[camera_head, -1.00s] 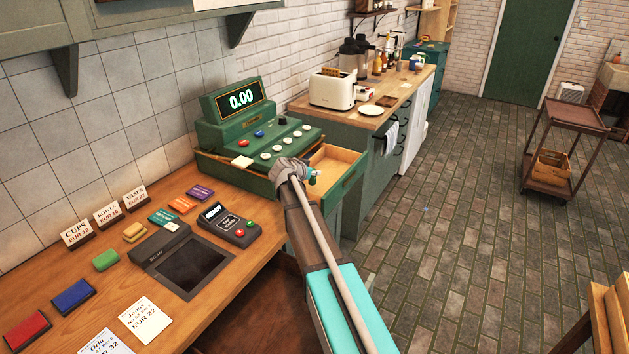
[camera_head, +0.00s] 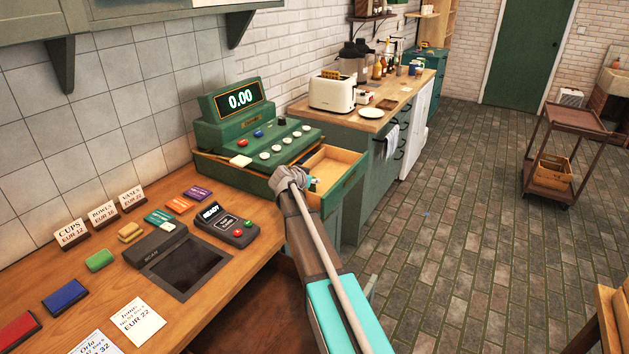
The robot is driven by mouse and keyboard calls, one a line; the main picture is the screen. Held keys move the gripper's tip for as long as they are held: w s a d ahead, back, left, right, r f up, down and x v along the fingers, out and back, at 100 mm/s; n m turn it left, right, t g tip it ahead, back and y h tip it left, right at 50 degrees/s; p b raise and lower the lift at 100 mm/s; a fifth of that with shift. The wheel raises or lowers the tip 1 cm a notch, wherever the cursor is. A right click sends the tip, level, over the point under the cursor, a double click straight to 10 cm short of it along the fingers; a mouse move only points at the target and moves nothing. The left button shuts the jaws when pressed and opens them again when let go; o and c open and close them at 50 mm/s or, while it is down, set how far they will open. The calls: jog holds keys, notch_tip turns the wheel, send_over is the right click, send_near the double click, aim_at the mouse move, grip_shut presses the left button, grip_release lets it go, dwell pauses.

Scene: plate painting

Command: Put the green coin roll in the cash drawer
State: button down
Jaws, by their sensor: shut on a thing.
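The cash drawer (camera_head: 349,190) is pulled open from the green cash register (camera_head: 222,136), and part of its wooden inside shows. My gripper (camera_head: 312,184) is at the drawer's left part, seen from behind, over or just inside it; I cannot tell its exact height. It is shut on a small teal-green thing (camera_head: 314,181), which looks like the green coin roll. My wrist and arm hide most of it and the drawer's near left corner.
The wooden counter (camera_head: 110,292) holds a card terminal (camera_head: 226,226), a dark scan pad (camera_head: 187,267), and several coloured blocks and cards. A side counter with a toaster (camera_head: 332,92) stands behind the drawer. The floor at right is open, with a brown trolley (camera_head: 563,150).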

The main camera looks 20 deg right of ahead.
jog(key=shift+f, duration=0.2)
jog(key=shift+c, duration=2)
grip_release()
jog(key=shift+r, duration=0.1)
jog(key=shift+r, duration=0.2)
jog(key=p+v, duration=0.6)
jog(key=v, duration=0.6)
jog(key=shift+s, duration=0.1)
